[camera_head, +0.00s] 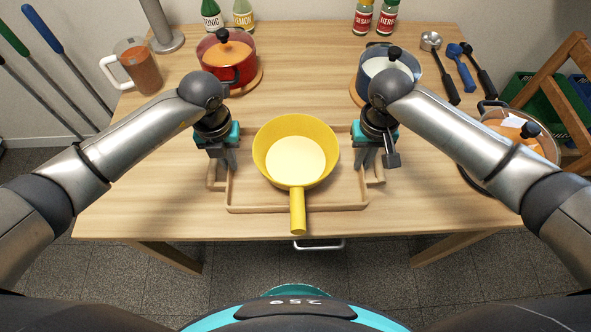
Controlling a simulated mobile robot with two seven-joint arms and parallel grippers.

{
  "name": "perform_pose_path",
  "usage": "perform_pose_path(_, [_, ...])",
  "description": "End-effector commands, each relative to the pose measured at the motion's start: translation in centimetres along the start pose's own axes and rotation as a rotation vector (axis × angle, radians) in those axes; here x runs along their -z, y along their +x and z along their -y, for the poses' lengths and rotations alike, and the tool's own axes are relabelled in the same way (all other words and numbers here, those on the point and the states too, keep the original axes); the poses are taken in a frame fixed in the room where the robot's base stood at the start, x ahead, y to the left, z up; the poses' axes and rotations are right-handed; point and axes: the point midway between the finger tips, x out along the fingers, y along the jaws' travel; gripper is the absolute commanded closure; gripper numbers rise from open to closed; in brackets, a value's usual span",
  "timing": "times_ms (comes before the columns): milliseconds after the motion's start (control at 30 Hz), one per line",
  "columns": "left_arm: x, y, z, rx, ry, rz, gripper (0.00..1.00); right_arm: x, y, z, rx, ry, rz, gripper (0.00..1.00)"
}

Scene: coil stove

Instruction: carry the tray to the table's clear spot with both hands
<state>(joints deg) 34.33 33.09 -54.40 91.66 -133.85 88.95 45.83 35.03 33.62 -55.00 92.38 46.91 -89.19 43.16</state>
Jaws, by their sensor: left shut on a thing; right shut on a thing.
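The wooden tray (250,208) is over the front middle of the table (135,200). I cannot tell whether it touches the table top. A yellow saucepan (296,150) is on the tray, its handle pointing toward me across the tray's front rim. My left gripper (217,172) is shut on the tray's left side handle. My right gripper (372,168) is shut on the tray's right side handle. The gripper bodies partly hide both handles, and the fingertips are hard to make out.
A red pot (226,62) and a blue pot (388,72) stand on round boards behind the tray. A jug (138,68) is at the back left. Ladles (462,68) and a lidded pot (508,130) are on the right. The table's front left is clear.

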Motion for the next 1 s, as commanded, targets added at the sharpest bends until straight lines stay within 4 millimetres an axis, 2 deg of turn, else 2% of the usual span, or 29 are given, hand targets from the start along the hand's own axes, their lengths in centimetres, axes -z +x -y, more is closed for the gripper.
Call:
perform_pose_path(33, [0.0,0.2,-0.1,-0.002,-0.001,0.000,0.89,0.0,0.2,-0.1,-0.001,0.001,0.000,0.89])
perform_pose_path(300, [0.0,0.0,0.0,-0.001,0.000,0.000,0.62,0.0,0.0,0.0,-0.001,0.000,0.000,0.62])
perform_pose_path(600, [-0.1,-0.4,0.0,0.000,0.000,0.002,0.62,0.0,0.0,0.0,0.000,0.000,0.000,0.62])
perform_pose_path(767, [-0.1,-2.7,-0.1,0.000,0.001,0.005,0.62,0.0,0.0,0.0,0.000,0.000,0.000,0.62])
perform_pose_path(1000, [-0.2,-7.9,0.0,0.000,0.001,0.007,0.62,0.0,0.0,0.0,0.000,0.000,0.000,0.62])
